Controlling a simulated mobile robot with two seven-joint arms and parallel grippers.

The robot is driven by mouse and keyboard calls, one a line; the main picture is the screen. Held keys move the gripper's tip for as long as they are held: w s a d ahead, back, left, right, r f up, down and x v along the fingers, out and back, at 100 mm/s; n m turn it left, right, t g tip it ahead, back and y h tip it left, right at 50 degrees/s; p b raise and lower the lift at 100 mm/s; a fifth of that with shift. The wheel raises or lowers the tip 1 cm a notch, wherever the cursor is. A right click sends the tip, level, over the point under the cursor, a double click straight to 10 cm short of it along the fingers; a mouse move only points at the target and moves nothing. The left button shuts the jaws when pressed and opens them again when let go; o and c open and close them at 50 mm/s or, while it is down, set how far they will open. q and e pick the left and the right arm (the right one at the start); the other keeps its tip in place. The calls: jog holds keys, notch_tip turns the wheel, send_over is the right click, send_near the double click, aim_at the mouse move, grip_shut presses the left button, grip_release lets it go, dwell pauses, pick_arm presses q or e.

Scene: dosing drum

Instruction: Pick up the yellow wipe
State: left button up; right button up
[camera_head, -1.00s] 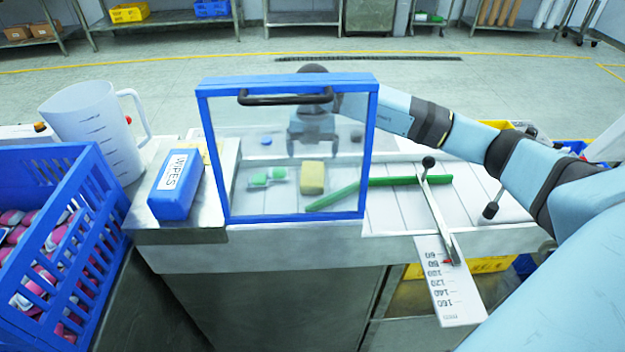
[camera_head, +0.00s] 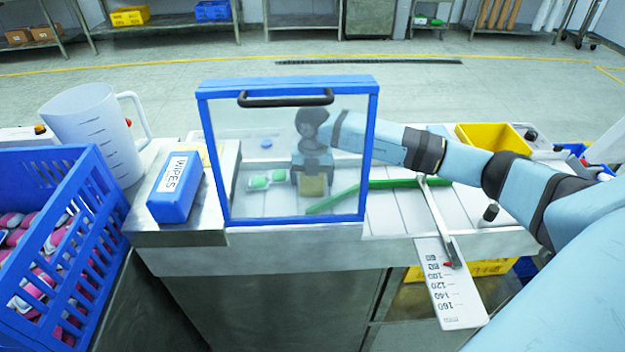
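A small yellow block-like piece, which I take for the yellow wipe (camera_head: 313,186), lies on the pale worktop behind a clear panel with a blue frame (camera_head: 369,160). My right gripper (camera_head: 312,181) points down over it, seen through the hazy panel. Its fingers are at the left and right sides of the piece and its body covers the upper part. I cannot tell whether the fingers touch it. My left gripper is not in view.
A blue WIPES box (camera_head: 175,187), a clear jug (camera_head: 95,130) and a blue crate (camera_head: 85,235) stand at the left. A lever (camera_head: 436,215) and scale (camera_head: 450,285) are at the right.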

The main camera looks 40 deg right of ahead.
jog(key=c, duration=0.7)
jog(key=shift+r, duration=0.15)
